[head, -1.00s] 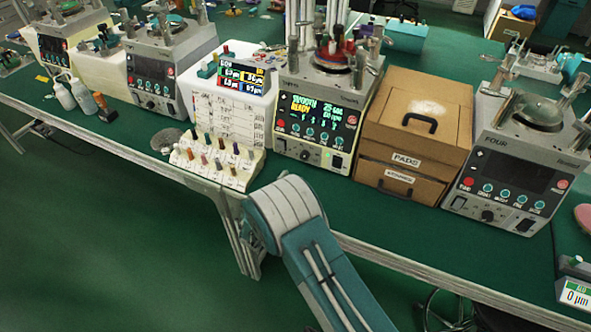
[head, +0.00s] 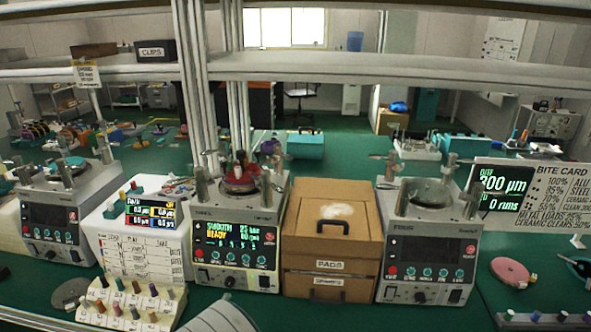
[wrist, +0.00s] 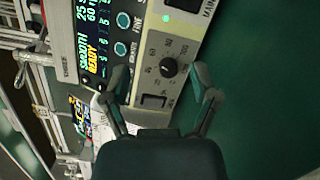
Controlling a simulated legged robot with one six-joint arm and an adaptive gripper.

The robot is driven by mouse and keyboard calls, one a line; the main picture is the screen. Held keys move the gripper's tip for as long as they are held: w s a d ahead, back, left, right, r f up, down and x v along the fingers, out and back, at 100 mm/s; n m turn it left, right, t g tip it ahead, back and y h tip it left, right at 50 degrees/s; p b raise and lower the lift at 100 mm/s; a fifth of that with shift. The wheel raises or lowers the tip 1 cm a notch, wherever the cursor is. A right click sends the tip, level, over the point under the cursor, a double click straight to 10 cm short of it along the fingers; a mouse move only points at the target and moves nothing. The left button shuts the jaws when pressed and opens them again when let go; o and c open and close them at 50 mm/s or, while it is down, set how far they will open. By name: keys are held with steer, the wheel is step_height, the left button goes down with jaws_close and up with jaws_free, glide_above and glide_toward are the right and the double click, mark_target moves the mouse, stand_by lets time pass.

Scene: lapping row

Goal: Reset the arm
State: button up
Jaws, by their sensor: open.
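My gripper (wrist: 165,100) shows in the wrist view with its two fingers spread apart and nothing between them. Beyond it is the lit front panel of a lapping machine (wrist: 135,45), turned on its side in the picture, with a knob between the fingertips. I cannot tell how far the fingers are from the panel. In the head view the same kind of machine, reading SMOOTH READY (head: 237,240), stands mid-bench. Only the top of my arm shows at the bottom edge of the head view; the gripper is hidden there.
A cardboard box labelled PADS (head: 330,237) stands right of the lit machine. Another machine (head: 428,245) stands farther right, by a pink disc (head: 509,271). A rack of coloured pegs (head: 130,306) is at front left. A shelf (head: 400,68) crosses above the bench.

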steer(key=s+d+r+m+g+h, duration=0.1)
steer(key=d+r+m+g+h, duration=0.2)
steer(key=d+r, duration=0.45)
steer(key=s+d+r+m+g, duration=0.2)
steer(key=d+r+m+g, duration=0.2)
steer(key=d, duration=0.6)
steer(key=s+d+r+m+g+h, duration=0.1)
steer(key=d+r+m+g+h, duration=0.2)
steer(key=d+r, duration=0.45)
steer(key=s+d+r+m+g+y, duration=0.3)
steer(key=s+d+m+g+y, duration=0.15)
steer(key=s+d, duration=0.55)
steer(key=s+r+m+t+y, duration=0.2)
steer(key=s+r+m+y, duration=0.2)
steer(key=s, duration=0.9)
steer(key=shift+t+y, duration=0.35)
steer(key=shift+y, duration=0.9)
